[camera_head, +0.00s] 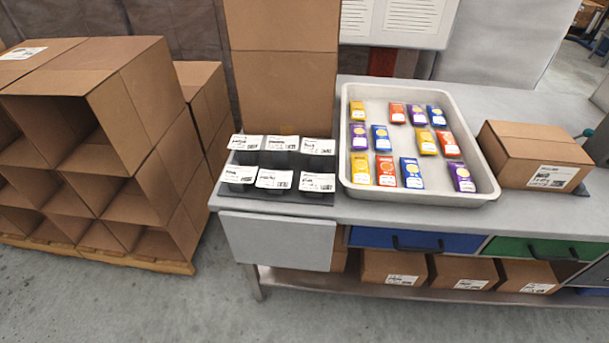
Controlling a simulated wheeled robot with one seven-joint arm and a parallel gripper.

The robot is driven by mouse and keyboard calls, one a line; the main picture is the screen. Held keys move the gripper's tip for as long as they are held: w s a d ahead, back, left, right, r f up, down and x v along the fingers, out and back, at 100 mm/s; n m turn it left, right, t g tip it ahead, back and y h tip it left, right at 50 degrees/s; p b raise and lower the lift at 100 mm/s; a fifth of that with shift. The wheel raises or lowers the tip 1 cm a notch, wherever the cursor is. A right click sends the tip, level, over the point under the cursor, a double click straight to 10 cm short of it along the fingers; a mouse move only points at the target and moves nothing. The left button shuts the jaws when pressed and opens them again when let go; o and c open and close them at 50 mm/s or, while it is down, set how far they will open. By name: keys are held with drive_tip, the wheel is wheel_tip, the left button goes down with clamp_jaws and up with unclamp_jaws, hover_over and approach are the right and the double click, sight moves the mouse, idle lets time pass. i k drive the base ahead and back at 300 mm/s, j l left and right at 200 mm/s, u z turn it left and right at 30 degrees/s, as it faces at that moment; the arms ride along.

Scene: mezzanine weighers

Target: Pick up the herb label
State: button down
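Several white labels with black print and code marks rest on dark holders in two rows of three, on a dark mat (262,195) at the left end of the grey workbench (330,208). The back row has a left label (245,142), a middle label (282,143) and a right label (318,146). The front row has a left label (238,174), a middle label (274,179) and a right label (317,182). The print is too small to tell which one is the herb label. My gripper is not in view.
A pale tray (420,200) of coloured packets stands right of the labels. A closed carton (535,150) sits further right, and a tall cardboard box (285,95) stands behind the labels. Stacked open boxes (150,110) on a pallet stand left. Floor (130,305) in front is clear.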

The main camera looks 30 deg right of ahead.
sight(234, 174)
drive_tip(key=i+j+z, duration=0.1)
drive_tip(key=z, duration=0.35)
drive_tip(key=i+j+z, duration=0.1)
drive_tip(key=j+z, duration=0.15)
drive_tip(key=z, duration=0.2)
drive_tip(key=i+j+z, duration=0.15)
drive_tip(key=j+z, duration=0.2)
drive_tip(key=j, duration=0.7)
drive_tip(key=j+z, duration=0.4)
drive_tip(key=j, duration=1.7)
drive_tip(key=k+j, duration=0.1)
drive_tip(key=j, duration=1.05)
